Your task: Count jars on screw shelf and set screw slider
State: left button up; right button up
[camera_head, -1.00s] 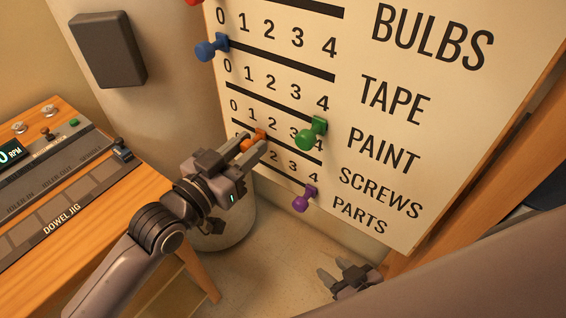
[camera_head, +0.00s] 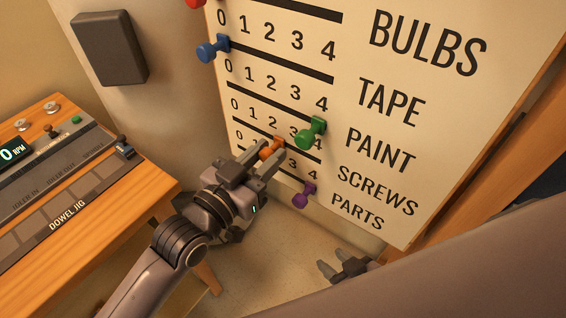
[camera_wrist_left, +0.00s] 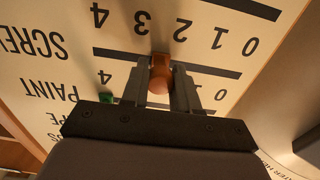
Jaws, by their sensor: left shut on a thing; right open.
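The orange slider knob (camera_head: 272,148) sits on the track in line with the word SCREWS (camera_head: 377,191) on the white board. My left gripper (camera_head: 271,155) is shut on this knob, which also shows between its fingers in the left wrist view (camera_wrist_left: 160,76). The knob is near the middle of its track, around the 2; the fingers hide its exact mark. My right gripper (camera_head: 338,272) is open and empty, low in front of the board's lower edge.
The green knob (camera_head: 310,132) is just above right of my left gripper, and the purple knob (camera_head: 304,195) just below right. A blue knob (camera_head: 212,49) is higher left. A wooden bench (camera_head: 112,205) with a control panel stands at left.

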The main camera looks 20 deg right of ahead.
pick_arm(q)
jog(key=shift+s+d+f, duration=0.15)
jog(key=shift+s+d, duration=0.45)
jog(key=shift+s, duration=0.25)
jog(key=shift+o, duration=1.4)
jog(key=shift+s, duration=0.1)
jog(key=o, duration=1.3)
jog(key=shift+s+a, duration=0.15)
jog(key=shift+a, duration=0.1)
jog(key=v, duration=0.8)
jog(key=shift+s+a, duration=0.25)
jog(key=shift+a, duration=0.05)
